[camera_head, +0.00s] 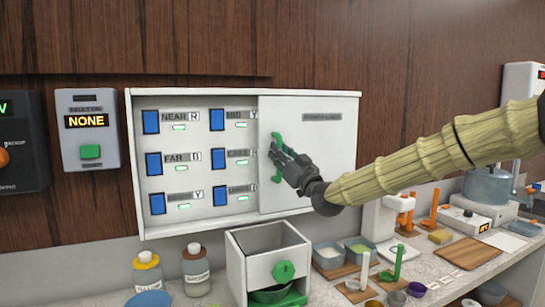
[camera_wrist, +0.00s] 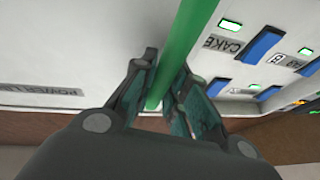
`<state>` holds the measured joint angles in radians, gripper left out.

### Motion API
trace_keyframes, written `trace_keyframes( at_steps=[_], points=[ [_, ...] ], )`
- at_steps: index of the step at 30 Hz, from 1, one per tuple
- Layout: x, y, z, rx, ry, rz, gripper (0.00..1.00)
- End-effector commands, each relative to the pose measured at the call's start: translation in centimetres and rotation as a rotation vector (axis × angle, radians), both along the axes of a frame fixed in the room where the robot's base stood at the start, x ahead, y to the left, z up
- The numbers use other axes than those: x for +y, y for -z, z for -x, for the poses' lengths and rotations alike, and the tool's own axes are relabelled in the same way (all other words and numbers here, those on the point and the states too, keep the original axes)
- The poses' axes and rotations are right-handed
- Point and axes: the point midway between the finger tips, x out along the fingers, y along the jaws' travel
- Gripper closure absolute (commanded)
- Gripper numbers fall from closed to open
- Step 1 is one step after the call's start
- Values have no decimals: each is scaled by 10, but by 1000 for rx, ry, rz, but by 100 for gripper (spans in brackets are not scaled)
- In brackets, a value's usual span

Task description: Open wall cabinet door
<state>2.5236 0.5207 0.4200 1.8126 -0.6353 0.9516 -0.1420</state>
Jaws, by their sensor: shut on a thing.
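The white wall cabinet (camera_head: 190,96) is mounted on the wood-panelled wall. Its flat white door (camera_head: 325,150) covers the right half, and the left half is uncovered, showing blue switches (camera_head: 151,122) with labels and small green lights. A green vertical bar handle (camera_head: 277,178) sits near the door's left edge. My gripper (camera_head: 275,153) reaches in from the right and is closed around this handle. In the wrist view, the green handle (camera_wrist: 190,40) passes between the two dark fingers of my gripper (camera_wrist: 165,82). The fingers hide part of the bar.
A grey box labelled NONE (camera_head: 88,128) hangs left of the cabinet. Below, the counter holds a white bin with a green knob (camera_head: 268,262), bottles (camera_head: 196,270), bowls (camera_head: 328,256) and a scale (camera_head: 480,216).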

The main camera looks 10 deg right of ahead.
Motion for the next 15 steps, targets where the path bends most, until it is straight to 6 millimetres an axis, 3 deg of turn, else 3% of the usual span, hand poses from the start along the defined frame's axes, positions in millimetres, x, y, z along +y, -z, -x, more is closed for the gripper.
trace_keyframes(
  at_steps=[8,9,12,15],
  points=[
    [-1,0,0,0,1,0,100],
    [-1,0,0,0,1,0,82],
    [-1,0,0,0,1,0,63],
    [0,0,0,0,1,0,63]
  ],
)
